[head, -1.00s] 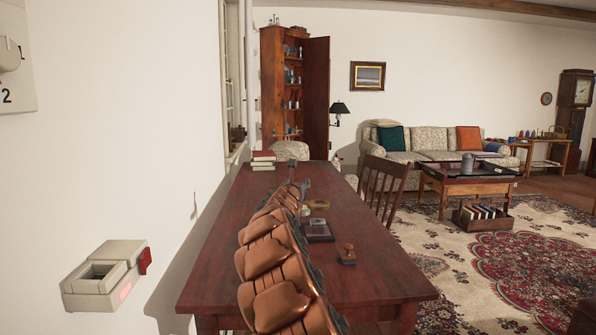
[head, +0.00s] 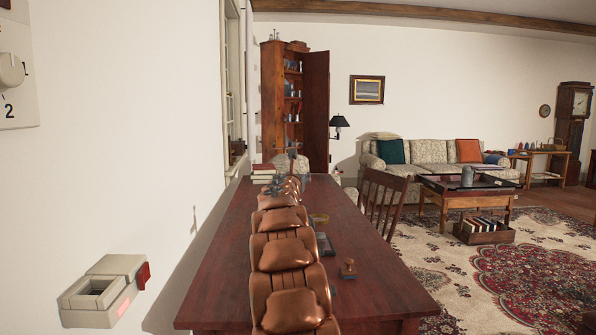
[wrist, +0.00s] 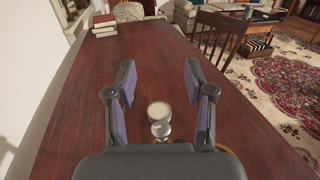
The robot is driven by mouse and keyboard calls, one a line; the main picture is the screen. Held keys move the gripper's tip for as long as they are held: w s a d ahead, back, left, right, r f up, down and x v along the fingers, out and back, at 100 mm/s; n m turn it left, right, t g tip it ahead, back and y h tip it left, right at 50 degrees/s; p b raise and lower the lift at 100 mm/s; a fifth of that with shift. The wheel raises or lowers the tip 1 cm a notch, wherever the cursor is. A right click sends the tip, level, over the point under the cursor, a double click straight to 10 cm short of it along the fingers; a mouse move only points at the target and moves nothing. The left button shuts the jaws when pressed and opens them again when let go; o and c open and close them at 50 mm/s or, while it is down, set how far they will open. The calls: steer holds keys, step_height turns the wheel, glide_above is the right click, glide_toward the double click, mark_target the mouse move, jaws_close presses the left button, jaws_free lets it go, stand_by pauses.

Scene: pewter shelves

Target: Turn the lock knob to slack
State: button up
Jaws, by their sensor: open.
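The plate is cut off by the frame, and no word "slack" is readable, so I cannot tell whether this is the lock knob. My gripper (wrist: 160,98) is open over the dark wooden table (wrist: 75,130). A small pale round-topped object (wrist: 159,111) and a shiny metal ball (wrist: 161,129) show between and below its fingers, apart from them. My gripper is far from the wall knob.
A beige wall box (head: 103,292) with a red tab juts out below the plate. Books (head: 263,172) lie at the table's far end. A wooden stamp (head: 348,268) stands at its right side. A chair (head: 382,200) stands right of the table.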

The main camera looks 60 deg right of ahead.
steer(key=shift+r, duration=1.2)
steer(key=shift+r, duration=0.1)
steer(key=s+a+m+g+y+p, duration=0.2)
steer(key=a+m+y+p, duration=0.4)
steer(key=a, duration=1.1)
steer(key=s+a+m+g+y+p, duration=0.1)
steer(key=s+a+m+y+p, duration=0.1)
steer(key=a+m+p, duration=1.15)
steer(key=s+a+f+m+g+y+p, duration=0.1)
steer(key=s+a+g+y+p, duration=0.2)
steer(key=s+a, duration=1.2)
steer(key=s+a+m+g+y+p, duration=0.2)
steer(key=s+a+y+p, duration=0.3)
steer(key=s+a, duration=1)
steer(key=a+g+p, duration=0.1)
steer(key=a+p, duration=0.2)
steer(key=a, duration=0.4)
steer(key=shift+s+a+f, duration=0.3)
steer(key=shift+a+f, duration=0.05)
steer(key=shift+f, duration=0.05)
